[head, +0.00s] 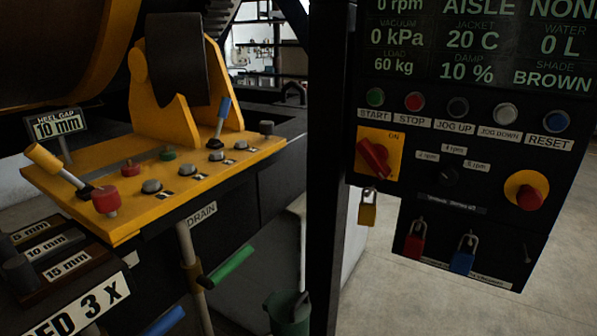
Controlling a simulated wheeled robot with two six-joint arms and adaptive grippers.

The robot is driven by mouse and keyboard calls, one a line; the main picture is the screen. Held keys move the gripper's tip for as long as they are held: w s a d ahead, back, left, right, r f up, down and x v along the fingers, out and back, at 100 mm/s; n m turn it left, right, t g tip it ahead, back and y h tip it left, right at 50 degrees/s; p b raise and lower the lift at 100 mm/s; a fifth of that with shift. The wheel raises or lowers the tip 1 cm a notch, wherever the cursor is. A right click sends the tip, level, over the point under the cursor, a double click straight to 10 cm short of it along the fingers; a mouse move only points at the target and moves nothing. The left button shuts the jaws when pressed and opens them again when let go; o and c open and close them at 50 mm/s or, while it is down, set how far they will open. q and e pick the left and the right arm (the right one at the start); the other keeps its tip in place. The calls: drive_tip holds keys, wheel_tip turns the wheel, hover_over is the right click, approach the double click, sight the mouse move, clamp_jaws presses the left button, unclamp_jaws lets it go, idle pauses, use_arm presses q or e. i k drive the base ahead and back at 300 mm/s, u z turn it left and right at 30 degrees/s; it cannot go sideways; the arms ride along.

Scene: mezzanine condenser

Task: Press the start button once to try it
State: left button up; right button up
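The green start button (375,97) is at the left end of a button row on the black control panel (400,210). A label reading START sits just below it. To its right are the red STOP button (414,102), the dark JOG UP button (458,107), the pale JOG DOWN button (505,114) and the blue RESET button (556,121). The display (480,40) above reads 0 rpm, 0 kPa, 60 kg, 20 C, 10 %, 0 L and BROWN. Neither of my grippers is in the head view.
A red rotary switch (373,158) on a yellow plate and a red knob (527,195) are below the buttons. Yellow (367,209), red (415,240) and blue (463,257) padlocks hang lower. A yellow lever console (120,205) stands left, beyond a dark post (328,150).

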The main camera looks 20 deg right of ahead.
sight(374, 98)
drive_tip(key=z, duration=1.7)
